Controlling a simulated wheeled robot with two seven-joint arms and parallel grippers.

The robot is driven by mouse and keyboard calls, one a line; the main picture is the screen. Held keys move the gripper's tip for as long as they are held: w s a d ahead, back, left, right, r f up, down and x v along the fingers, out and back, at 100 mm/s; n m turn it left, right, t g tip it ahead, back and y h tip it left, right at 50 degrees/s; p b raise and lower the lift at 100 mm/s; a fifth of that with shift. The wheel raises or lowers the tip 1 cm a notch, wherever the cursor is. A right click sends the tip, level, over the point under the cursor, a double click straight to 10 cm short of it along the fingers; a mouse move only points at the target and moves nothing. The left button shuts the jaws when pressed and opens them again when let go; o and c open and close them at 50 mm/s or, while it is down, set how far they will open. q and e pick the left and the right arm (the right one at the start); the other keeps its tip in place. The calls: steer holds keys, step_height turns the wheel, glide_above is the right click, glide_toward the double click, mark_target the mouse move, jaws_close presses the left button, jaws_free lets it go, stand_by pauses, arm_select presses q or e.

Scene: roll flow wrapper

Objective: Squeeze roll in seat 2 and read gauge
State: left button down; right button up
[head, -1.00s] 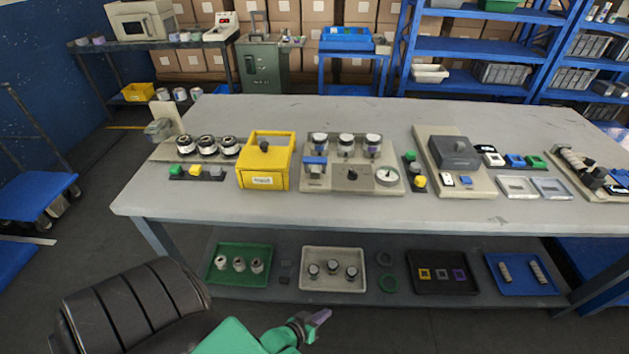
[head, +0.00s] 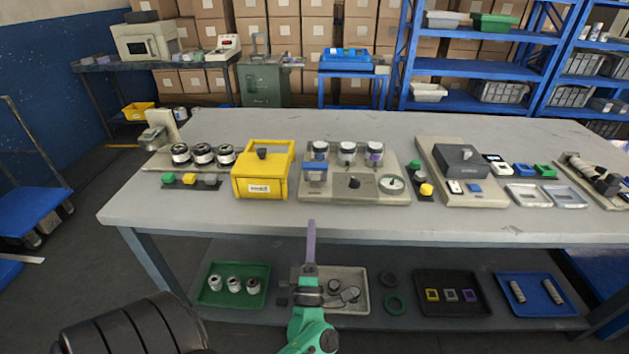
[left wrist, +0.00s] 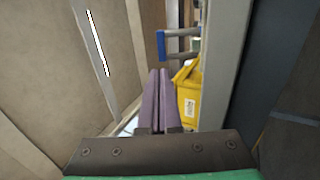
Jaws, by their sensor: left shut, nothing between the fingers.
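Three rolls stand in a row of seats at the back of the beige gauge fixture (head: 325,188) on the bench; the middle roll (head: 347,152) is white with a dark top. A round dial gauge (head: 391,184) sits at the fixture's right front, and a dark knob (head: 354,183) at its middle front. The dial reading is too small to tell. My left gripper (head: 311,225) points up at the bench's front edge, in front of the fixture and apart from it. Its purple fingers (left wrist: 155,100) are shut and empty in the left wrist view. My right gripper is not in view.
A yellow box (head: 262,175) stands left of the fixture and also shows in the left wrist view (left wrist: 188,90). Green and yellow blocks (head: 419,178) lie to its right. A grey-topped device (head: 461,160) stands further right. The lower shelf holds several trays, including a green tray (head: 232,300).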

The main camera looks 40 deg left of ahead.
mark_target(315, 169)
arm_select(q)
steer(key=p+x, duration=0.3)
steer(key=x, duration=0.9)
steer(key=shift+r, duration=0.15)
steer(key=shift+w+a+r, duration=0.15)
steer(key=shift+w+a, duration=0.2)
steer(key=shift+w, duration=0.1)
